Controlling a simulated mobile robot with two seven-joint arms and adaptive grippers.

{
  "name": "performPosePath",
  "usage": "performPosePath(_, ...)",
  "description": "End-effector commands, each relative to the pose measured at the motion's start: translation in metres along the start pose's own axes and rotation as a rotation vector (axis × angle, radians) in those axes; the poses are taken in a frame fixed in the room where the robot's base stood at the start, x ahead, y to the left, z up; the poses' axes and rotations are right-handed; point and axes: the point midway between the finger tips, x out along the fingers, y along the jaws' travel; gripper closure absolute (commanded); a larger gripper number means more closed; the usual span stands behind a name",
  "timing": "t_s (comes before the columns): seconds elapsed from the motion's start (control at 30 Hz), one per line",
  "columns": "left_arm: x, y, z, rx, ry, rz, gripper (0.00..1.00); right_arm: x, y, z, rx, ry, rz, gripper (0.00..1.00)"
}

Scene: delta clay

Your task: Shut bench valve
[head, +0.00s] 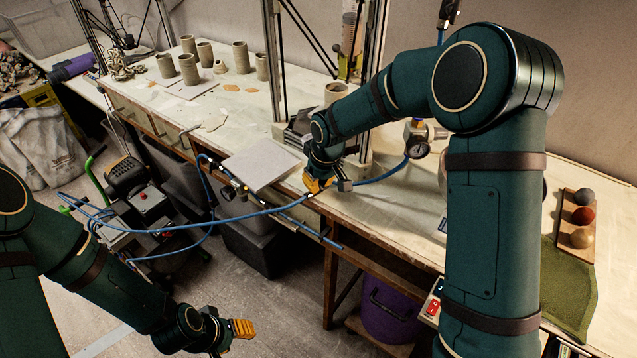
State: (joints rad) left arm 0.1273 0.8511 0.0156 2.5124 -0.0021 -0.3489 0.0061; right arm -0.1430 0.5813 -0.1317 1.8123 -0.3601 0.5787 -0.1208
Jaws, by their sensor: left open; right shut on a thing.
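My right gripper (322,186) is at the front edge of the bench. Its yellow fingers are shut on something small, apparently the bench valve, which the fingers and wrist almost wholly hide. A blue hose (380,177) runs from this spot to a round pressure gauge (417,149) at the right. Another blue hose (262,213) comes in from the left. The handle's angle cannot be made out. My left gripper (240,328), with yellow finger pads, is low over the floor, open and empty, well away from the bench.
The long bench (375,220) carries several clay cylinders (240,58), a pale flat board (262,162) and a metal frame (278,70). A small fitting (232,190) hangs at the bench front. A compressor-like machine (140,200) and a purple bin (390,312) stand below.

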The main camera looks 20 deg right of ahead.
Motion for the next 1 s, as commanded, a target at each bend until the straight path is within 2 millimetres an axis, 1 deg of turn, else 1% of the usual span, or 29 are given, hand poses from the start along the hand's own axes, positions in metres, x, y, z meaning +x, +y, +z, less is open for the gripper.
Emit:
performPosePath(0.2,0.0010,-0.0004,0.0005,0.000,-0.001,0.000,0.53,0.0022,-0.0008,0.0024,0.034,-0.008,-0.002,1.00)
performPosePath(0.6,0.0010,-0.0004,0.0005,0.000,-0.001,0.000,0.53,0.0023,-0.0008,0.0025,0.038,-0.008,-0.002,1.00)
performPosePath(0.63,0.0010,-0.0004,0.0005,0.000,-0.001,0.000,0.53,0.0023,-0.0008,0.0025,0.038,-0.008,-0.002,0.80)
performPosePath(0.67,0.0010,-0.0004,0.0005,0.000,-0.001,0.000,0.53,0.0022,-0.0008,0.0024,0.037,-0.007,-0.002,0.70)
performPosePath(0.7,0.0010,-0.0004,0.0005,0.000,-0.001,0.000,0.53,0.0020,-0.0007,0.0021,0.037,-0.007,-0.002,0.62)
performPosePath(1.0,0.0008,-0.0002,0.0004,0.000,-0.001,0.000,0.53,0.0000,-0.0002,0.0007,0.037,-0.002,0.000,0.62)
